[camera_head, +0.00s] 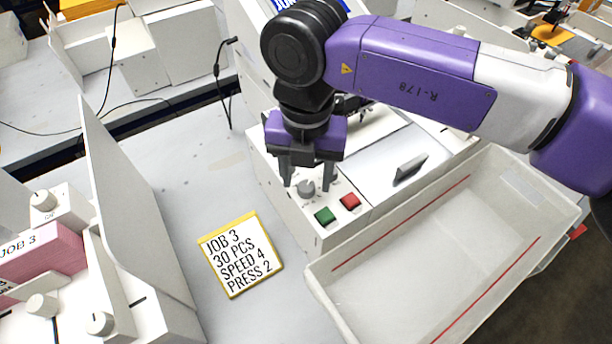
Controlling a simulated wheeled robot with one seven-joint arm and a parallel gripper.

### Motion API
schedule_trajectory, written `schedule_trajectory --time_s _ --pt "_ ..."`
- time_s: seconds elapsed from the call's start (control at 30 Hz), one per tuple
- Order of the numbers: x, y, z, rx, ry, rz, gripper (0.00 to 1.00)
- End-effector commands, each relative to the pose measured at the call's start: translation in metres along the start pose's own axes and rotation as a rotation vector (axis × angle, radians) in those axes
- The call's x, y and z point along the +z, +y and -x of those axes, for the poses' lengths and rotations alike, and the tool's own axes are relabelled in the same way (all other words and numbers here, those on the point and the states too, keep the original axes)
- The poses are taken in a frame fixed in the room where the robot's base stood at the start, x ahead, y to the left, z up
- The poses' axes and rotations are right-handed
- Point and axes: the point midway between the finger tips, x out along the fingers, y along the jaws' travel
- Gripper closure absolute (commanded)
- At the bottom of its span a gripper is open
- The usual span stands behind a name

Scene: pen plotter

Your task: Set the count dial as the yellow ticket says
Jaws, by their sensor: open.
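The yellow-edged ticket (240,256) lies on the bench left of the plotter and reads "JOB 3, 30 PCS, SPEED 4, PRESS 2". A grey round dial (306,189) sits on the white machine's front panel, beside a green button (325,215) and a red button (349,201). My gripper (308,179) points down over this dial, open, with a finger on either side of it. I cannot tell whether the fingers touch it. The dial's label, scale and pointer are not readable, so its setting and whether it is the count dial cannot be told.
A pale bin (335,299) with red lines stands right of the panel. An upright grey panel (135,210) and a machine with several knobs (100,322) and a pink stack (40,252) stand at left. The bench around the ticket is clear.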

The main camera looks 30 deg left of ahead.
Motion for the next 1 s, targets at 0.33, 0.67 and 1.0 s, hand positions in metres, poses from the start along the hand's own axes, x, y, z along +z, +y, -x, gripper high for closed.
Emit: schedule_trajectory --time_s 0.33,0.67,1.0 --pt "-0.0002 0.0003 -0.0144 0.001 0.0 0.001 0.49" --pt "-0.0004 0.0004 -0.0142 0.001 0.0 0.001 0.92" --pt "-0.0004 0.0003 -0.0146 0.001 0.001 -0.023 1.0"
